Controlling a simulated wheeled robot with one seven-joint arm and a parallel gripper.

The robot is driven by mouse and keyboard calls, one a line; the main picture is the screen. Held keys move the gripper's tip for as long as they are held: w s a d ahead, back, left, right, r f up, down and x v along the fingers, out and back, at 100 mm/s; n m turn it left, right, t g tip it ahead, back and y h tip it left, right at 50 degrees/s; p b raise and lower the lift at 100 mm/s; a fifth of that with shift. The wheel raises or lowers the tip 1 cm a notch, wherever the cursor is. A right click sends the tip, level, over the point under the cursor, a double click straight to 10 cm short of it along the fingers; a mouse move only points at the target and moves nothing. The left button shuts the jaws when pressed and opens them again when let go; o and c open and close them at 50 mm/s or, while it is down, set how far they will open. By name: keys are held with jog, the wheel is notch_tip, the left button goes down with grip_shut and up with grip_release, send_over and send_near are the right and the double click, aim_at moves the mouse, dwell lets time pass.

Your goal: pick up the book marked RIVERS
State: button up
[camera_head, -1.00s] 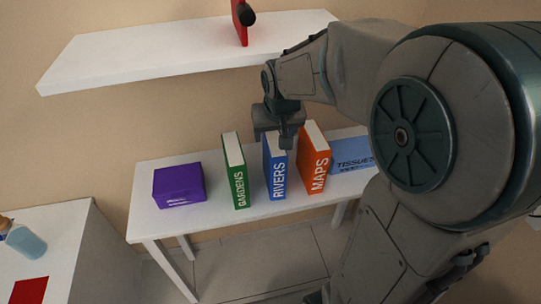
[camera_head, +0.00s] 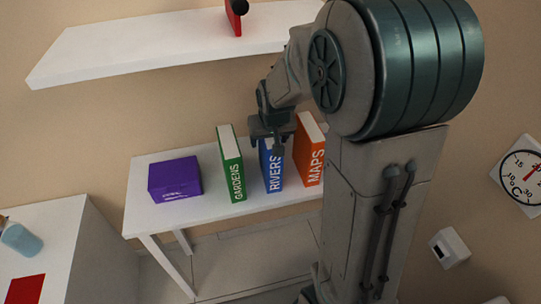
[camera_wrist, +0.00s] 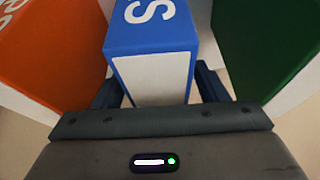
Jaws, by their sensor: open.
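The blue book marked RIVERS (camera_head: 271,173) stands upright on the white table between a green book and an orange book. My gripper (camera_head: 271,140) is over its top edge in the head view and hides part of it. In the wrist view the blue book (camera_wrist: 150,30) fills the middle, with its white page edge toward my palm. My open gripper (camera_wrist: 158,88) has one dark finger on each side of the book. I cannot tell whether either finger touches it.
The orange MAPS book (camera_head: 309,155) and green GARDENS book (camera_head: 231,170) stand close on either side. A white shelf (camera_head: 150,60) hangs above. My arm covers the table's right end.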

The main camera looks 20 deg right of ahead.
jog(key=shift+f+b, duration=0.25)
jog(key=shift+b, duration=0.05)
jog(key=shift+c, duration=0.3)
grip_shut()
